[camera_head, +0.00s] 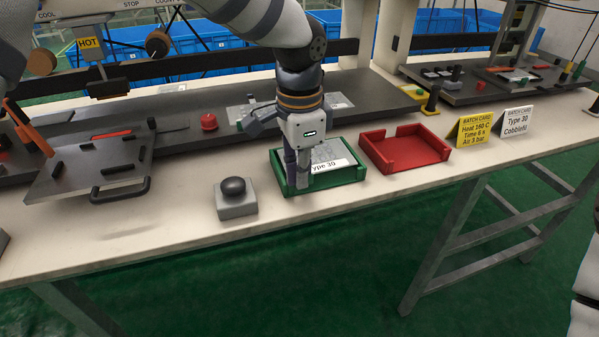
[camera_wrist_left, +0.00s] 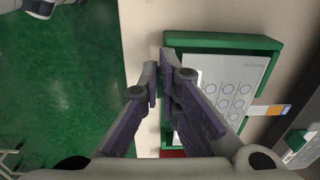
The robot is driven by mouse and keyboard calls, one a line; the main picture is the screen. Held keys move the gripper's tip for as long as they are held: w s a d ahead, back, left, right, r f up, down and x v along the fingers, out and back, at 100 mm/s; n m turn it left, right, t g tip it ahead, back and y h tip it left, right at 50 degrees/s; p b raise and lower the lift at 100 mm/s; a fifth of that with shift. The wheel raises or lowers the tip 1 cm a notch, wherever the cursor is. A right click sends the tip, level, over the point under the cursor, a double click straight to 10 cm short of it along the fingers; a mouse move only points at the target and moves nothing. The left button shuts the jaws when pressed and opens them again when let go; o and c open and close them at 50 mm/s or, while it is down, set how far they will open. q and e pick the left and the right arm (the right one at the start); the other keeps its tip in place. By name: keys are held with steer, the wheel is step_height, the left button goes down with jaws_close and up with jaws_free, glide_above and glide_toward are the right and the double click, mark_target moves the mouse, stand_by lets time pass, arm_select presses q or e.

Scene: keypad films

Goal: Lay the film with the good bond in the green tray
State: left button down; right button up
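The green tray (camera_head: 349,174) stands near the bench's front edge. A pale film (camera_head: 328,151) with a white label reading "Type 30", its first letter hidden, lies in it. In the left wrist view the film (camera_wrist_left: 232,88) shows several printed circles and lies inside the tray (camera_wrist_left: 225,41). My left gripper (camera_head: 297,184) points down at the tray's front left part. In the left wrist view its fingers (camera_wrist_left: 160,75) have a narrow gap with nothing visible held between them. The frames do not show the bond's quality.
An empty red tray (camera_head: 405,152) stands right of the green one. A grey box with a black button (camera_head: 236,198) stands at left. Yellow (camera_head: 474,131) and white (camera_head: 515,122) cards stand at right. Another clear sheet (camera_head: 246,113) lies behind my gripper. A hot press (camera_head: 97,68) stands at left.

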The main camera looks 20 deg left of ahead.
mark_target(301, 200)
arm_select(q)
steer(key=f, duration=0.1)
steer(key=s+f, duration=0.1)
steer(key=f, duration=0.1)
steer(key=shift+f+g, duration=0.15)
steer(key=shift+g, duration=0.15)
arm_select(e)
steer(key=shift+s+f, duration=0.4)
arm_select(q)
steer(key=c, duration=2)
jaws_free()
steer(key=o, duration=0.3)
steer(key=shift+w+d+f, duration=0.1)
steer(key=shift+w, duration=0.15)
steer(key=shift+r, duration=0.35)
arm_select(e)
steer(key=shift+w+r, duration=0.15)
steer(key=shift+w, duration=0.15)
arm_select(q)
steer(key=shift+w+r, duration=0.15)
steer(key=shift+r, duration=0.3)
arm_select(e)
steer(key=shift+w+r, duration=0.1)
